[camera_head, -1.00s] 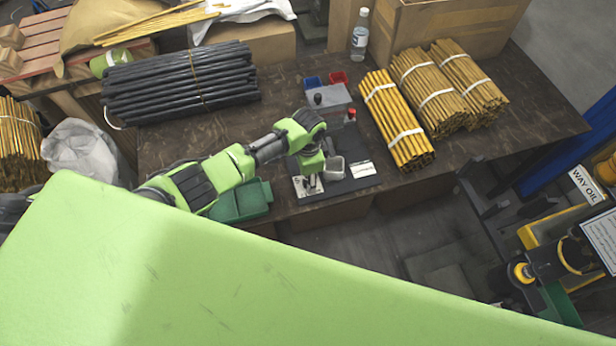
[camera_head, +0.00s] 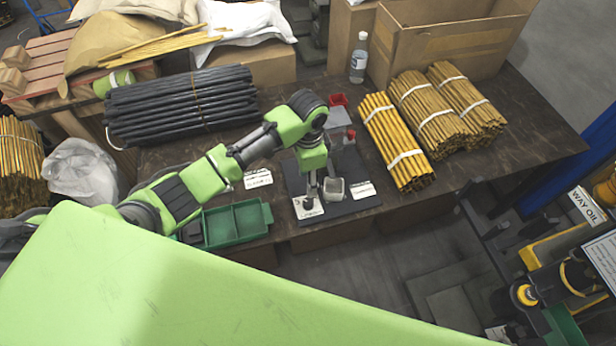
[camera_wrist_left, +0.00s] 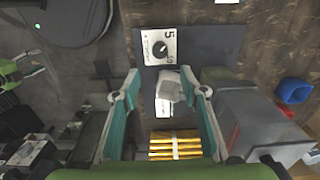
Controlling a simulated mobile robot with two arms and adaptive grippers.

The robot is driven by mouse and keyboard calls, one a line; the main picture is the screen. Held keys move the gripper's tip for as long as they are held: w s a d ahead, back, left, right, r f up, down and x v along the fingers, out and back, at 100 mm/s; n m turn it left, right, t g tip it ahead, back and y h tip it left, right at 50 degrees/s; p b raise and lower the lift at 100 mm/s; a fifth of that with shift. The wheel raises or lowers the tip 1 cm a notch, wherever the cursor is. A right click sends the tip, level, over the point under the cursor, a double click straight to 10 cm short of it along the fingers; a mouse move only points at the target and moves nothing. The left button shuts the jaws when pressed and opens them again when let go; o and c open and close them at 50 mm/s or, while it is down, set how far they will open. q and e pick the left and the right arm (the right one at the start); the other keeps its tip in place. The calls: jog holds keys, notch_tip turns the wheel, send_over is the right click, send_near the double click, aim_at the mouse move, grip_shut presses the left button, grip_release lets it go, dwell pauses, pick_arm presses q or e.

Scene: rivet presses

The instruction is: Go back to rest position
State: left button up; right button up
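My left arm comes in from the left over the table, and its left gripper (camera_head: 322,190) points down above the dark base plate of the press. In the left wrist view the left gripper (camera_wrist_left: 162,95) is open, its two teal finger pads wide apart with nothing held. A small grey cup (camera_head: 334,188) sits on the base plate; the wrist view shows it (camera_wrist_left: 170,86) beyond the fingers. A white dial plate (camera_wrist_left: 160,46) marked 5 lies by it. The grey press (camera_head: 338,118) with a red knob is partly hidden behind my arm. My right gripper is not visible.
A green tray (camera_head: 205,226) stands left of the base plate, under my forearm. Black rods (camera_head: 180,100) lie at the back left. Bundled yellow rods (camera_head: 395,140) lie right of the press. A bottle (camera_head: 359,58) and a cardboard box (camera_head: 455,45) stand behind.

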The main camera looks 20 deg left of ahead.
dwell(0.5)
pick_arm(q)
jog(key=s+d+f+n+t+h, duration=0.1)
jog(key=s+d, duration=0.2)
jog(key=s, duration=0.3)
jog(key=s+d+f+n+h, duration=0.1)
jog(key=s+d+n, duration=0.1)
jog(key=s, duration=0.3)
jog(key=s+a+r+n+t+y, duration=0.1)
jog(key=s+a+r+n, duration=0.2)
jog(key=s+a, duration=0.3)
jog(key=s+a+r+n+t+y, duration=0.1)
jog(key=s+a+r+n+t, duration=0.2)
jog(key=s, duration=0.4)
notch_tip(320, 180, down, 30)
jog(key=s+a+g+b, duration=0.1)
jog(key=s+g+b, duration=0.1)
jog(key=g+b, duration=0.1)
jog(key=s+a+f+g+b, duration=0.1)
jog(key=s+a+f+b, duration=0.1)
jog(key=s+f, duration=1.5)
jog(key=shift+s+a+f+b, duration=0.15)
jog(key=shift+a+f+b, duration=0.2)
jog(key=shift+a+f, duration=0.35)
